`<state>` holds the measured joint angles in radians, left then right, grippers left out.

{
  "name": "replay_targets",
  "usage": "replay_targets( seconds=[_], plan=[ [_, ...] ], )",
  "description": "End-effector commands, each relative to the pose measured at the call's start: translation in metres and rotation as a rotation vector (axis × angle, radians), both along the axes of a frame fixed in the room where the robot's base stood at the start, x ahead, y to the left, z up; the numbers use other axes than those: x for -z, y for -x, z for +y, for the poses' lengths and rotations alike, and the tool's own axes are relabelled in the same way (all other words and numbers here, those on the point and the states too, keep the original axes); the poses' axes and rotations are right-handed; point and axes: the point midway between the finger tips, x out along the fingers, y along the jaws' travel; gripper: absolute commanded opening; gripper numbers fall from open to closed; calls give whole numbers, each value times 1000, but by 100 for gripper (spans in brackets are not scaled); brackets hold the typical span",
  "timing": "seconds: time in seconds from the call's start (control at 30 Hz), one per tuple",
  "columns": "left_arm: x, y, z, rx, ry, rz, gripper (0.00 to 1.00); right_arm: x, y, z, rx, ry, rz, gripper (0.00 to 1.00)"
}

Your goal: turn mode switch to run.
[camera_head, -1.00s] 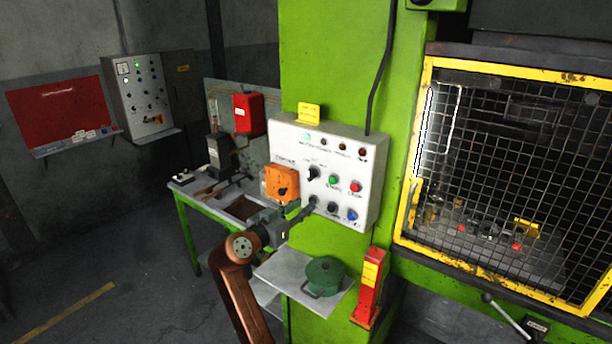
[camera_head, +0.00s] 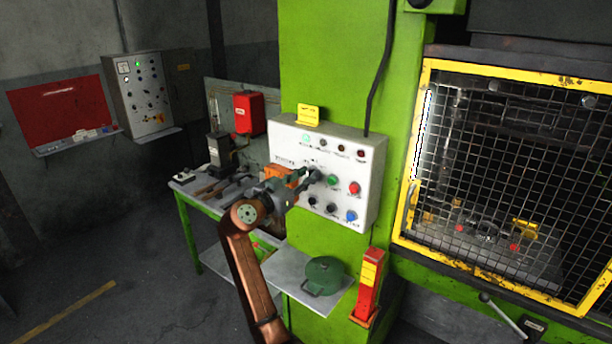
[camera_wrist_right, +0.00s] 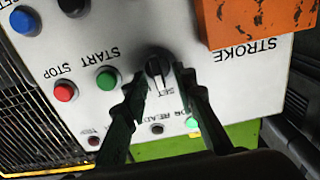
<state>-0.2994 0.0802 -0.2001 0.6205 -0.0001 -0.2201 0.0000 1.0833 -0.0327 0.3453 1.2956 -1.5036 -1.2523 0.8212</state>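The white control panel (camera_head: 365,205) is fixed to the green press column. Its mode switch (camera_wrist_right: 157,68) is a black rotary knob with a pale pointer line; in the right wrist view, where the panel appears upside down, the lettering "SET" is beside it. My right gripper (camera_wrist_right: 159,70) is open, with one dark fingertip on each side of the knob and small gaps showing. In the head view the right gripper (camera_head: 316,176) reaches the panel and largely hides the switch. Whether the fingertips touch the panel I cannot tell. My left gripper is out of view.
A green START button (camera_wrist_right: 106,79) and red STOP button (camera_wrist_right: 64,91) sit beside the switch. An orange STROKE box (camera_wrist_right: 245,18) is on its other side. Below the panel, a shelf holds a green pot (camera_head: 325,275). A yellow-framed mesh guard (camera_head: 500,180) stands right.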

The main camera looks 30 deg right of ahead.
Motion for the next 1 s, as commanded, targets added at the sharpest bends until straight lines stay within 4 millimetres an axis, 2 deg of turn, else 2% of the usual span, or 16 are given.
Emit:
replay_targets(
  seconds=[0.17,0.53,1.0],
  plan=[
    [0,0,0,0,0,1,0,0,0,0,0,0,0,25],
    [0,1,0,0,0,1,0,0,0,0,0,-1,0,1],
    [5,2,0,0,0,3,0,2,0,0,-1,-7,-17,0]
  ],
)
